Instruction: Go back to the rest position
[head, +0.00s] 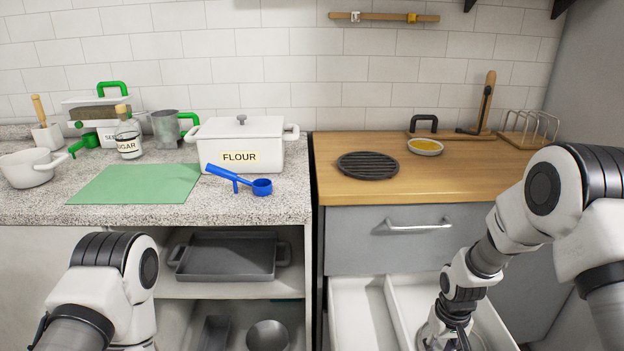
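My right arm comes in from the right and reaches down over the open white drawer. My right gripper (450,336) is at the bottom edge of the head view, in front of or inside the drawer. Its fingers are small and cut off, so I cannot tell whether it is open, shut or holding something. My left arm shows only as white and black links at the lower left, in front of the counter. The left gripper is out of view.
The open drawer (358,312) juts out under the wooden counter (460,180). A black grill trivet (368,166) and a yellow-filled bowl (425,147) sit on it. On the granite counter (30,208) are a FLOUR pot (240,140), blue scoop (235,179) and green mat (135,184).

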